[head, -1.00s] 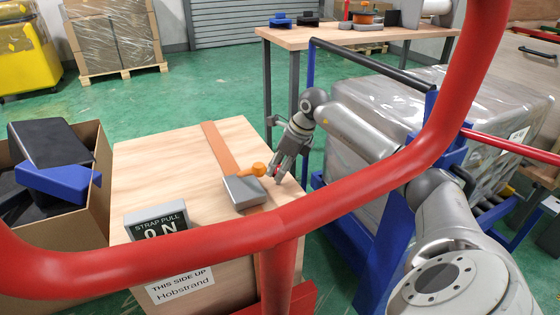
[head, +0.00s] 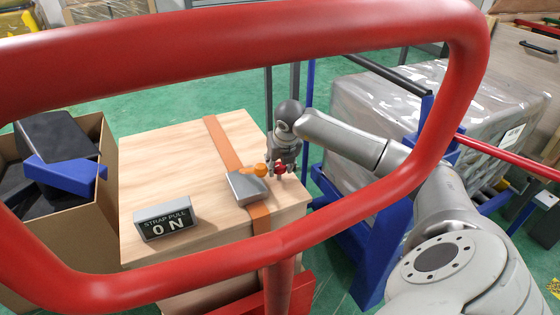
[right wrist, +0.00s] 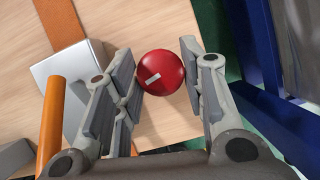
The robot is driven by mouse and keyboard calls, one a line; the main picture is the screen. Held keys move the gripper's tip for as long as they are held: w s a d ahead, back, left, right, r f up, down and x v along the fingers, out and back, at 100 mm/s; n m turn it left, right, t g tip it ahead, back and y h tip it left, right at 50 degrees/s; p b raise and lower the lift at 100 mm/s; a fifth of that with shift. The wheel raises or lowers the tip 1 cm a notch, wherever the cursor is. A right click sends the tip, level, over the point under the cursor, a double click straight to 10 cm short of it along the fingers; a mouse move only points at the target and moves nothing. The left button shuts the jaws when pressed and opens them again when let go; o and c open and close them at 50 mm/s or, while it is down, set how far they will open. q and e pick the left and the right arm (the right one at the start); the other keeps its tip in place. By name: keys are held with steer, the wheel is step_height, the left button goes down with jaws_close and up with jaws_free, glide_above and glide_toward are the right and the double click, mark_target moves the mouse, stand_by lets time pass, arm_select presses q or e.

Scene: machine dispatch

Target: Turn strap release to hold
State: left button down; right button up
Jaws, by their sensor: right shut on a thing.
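A wooden crate (head: 175,165) has an orange strap (head: 222,143) across its top, running through a grey metal box (head: 245,186) with an orange lever (head: 252,169). A small red round knob (head: 280,169) is beside that box, near the crate's right edge. In the right wrist view the knob (right wrist: 162,73) is between my finger pads, its short white mark slanting up to the right. My right gripper (head: 279,173) points down, shut on the knob. A dark sign (head: 163,220) on the crate reads "STRAP PULL ON". My left gripper is not in view.
A red tube frame (head: 230,45) crosses the near view. An open cardboard box (head: 97,195) with black and blue items stands at the left. A blue frame (head: 365,230) and a wrapped load (head: 400,105) are to the right of the crate.

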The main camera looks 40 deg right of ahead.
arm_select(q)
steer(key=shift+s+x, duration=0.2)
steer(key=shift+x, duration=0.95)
arm_select(e)
steer(key=shift+m+h, duration=0.5)
steer(key=shift+m, duration=0.9)
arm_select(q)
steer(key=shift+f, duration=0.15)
arm_select(e)
steer(key=shift+g, duration=0.3)
steer(key=o, duration=1)
steer(key=v, duration=1.2)
steer(key=shift+w, duration=0.1)
